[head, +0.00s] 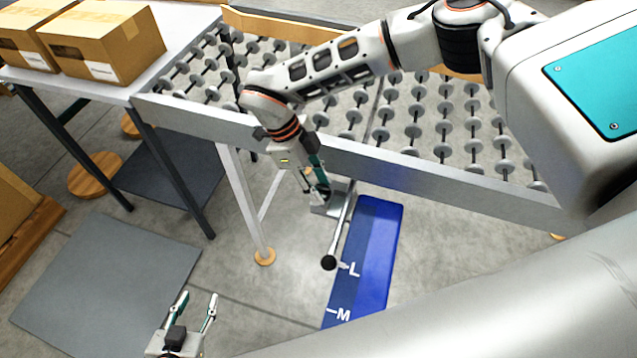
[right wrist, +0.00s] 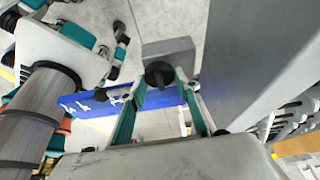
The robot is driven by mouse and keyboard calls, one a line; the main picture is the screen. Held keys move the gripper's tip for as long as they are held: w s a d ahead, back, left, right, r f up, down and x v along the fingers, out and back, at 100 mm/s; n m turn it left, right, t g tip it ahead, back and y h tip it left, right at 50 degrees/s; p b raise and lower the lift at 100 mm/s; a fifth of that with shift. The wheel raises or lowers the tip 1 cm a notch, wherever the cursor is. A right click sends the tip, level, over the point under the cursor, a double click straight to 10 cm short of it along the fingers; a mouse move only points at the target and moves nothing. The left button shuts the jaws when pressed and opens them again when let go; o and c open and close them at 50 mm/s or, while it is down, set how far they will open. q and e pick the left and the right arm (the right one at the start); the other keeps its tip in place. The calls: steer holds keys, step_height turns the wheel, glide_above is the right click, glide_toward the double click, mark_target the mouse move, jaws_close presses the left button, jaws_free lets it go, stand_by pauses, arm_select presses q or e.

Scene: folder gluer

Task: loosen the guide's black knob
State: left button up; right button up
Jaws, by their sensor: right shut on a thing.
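The guide is a grey metal block (head: 340,208) beside the conveyor's side rail, with a rod that ends in a black ball (head: 328,262) over a blue scale plate (head: 376,240) marked L and M. My right gripper (head: 318,188) reaches down over the rail to the block. In the right wrist view, the round black knob (right wrist: 159,74) sits between the fingertips of my right gripper (right wrist: 163,80), which is shut on it. In the head view the gripper hides the knob. My left gripper (head: 195,305) is open and empty, low at the left, away from the guide.
The roller conveyor (head: 420,115) with its metal side rail (head: 400,165) runs across the back, under my right arm. A table with cardboard boxes (head: 105,40) stands at the upper left. A grey mat (head: 105,280) lies on the floor, and the floor around the plate is clear.

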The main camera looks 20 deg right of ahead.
stand_by(0.4)
steer(key=o, duration=1.1)
steer(key=v, duration=1.2)
steer(key=shift+s+a+f, duration=0.1)
